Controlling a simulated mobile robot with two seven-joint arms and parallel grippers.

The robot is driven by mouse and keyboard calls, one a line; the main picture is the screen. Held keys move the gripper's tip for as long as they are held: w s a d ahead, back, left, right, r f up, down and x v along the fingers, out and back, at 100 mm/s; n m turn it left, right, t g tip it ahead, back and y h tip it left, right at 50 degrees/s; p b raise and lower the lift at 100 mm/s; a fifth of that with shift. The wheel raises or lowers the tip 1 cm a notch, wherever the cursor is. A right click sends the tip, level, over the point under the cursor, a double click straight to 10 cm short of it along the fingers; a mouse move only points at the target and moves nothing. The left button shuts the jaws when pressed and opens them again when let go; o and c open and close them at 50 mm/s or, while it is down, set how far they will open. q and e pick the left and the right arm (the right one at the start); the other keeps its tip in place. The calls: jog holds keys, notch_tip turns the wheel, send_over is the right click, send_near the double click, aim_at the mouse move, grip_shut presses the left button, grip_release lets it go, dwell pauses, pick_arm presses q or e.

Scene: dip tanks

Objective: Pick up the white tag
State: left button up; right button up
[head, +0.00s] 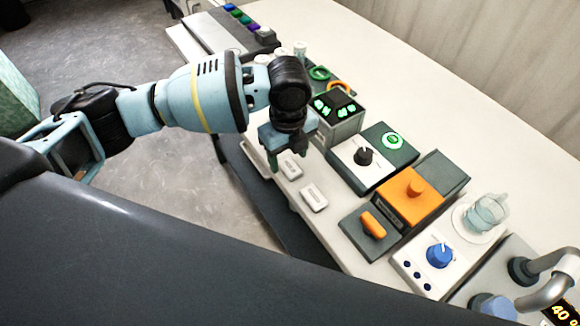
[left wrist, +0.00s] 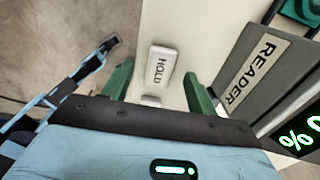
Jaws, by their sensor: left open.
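Two small white blocks lie on the pale table's front edge in the head view: one (head: 291,167) just under my left gripper, the other (head: 314,198) nearer me. I cannot tell which is the white tag. The left wrist view shows a white block (left wrist: 161,66) marked HOLD between and just beyond the finger tips, and part of a second one (left wrist: 152,101) behind the gripper's dark edge. My left gripper (head: 289,162) is open and empty above the blocks; its green fingers also show in the left wrist view (left wrist: 158,82). My right gripper is out of view.
A grey box marked READER (left wrist: 250,75) stands right of the fingers. The head view shows a box with green digits (head: 338,108), a black-knob box (head: 355,170), an orange box (head: 405,198) and a glass cup (head: 486,212). The floor drops away left of the table edge.

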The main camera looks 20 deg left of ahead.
pick_arm(q)
notch_tip(320, 180, down, 2)
jog(key=c, duration=1.1)
jog(key=shift+o, duration=0.2)
jog(key=shift+r, duration=0.1)
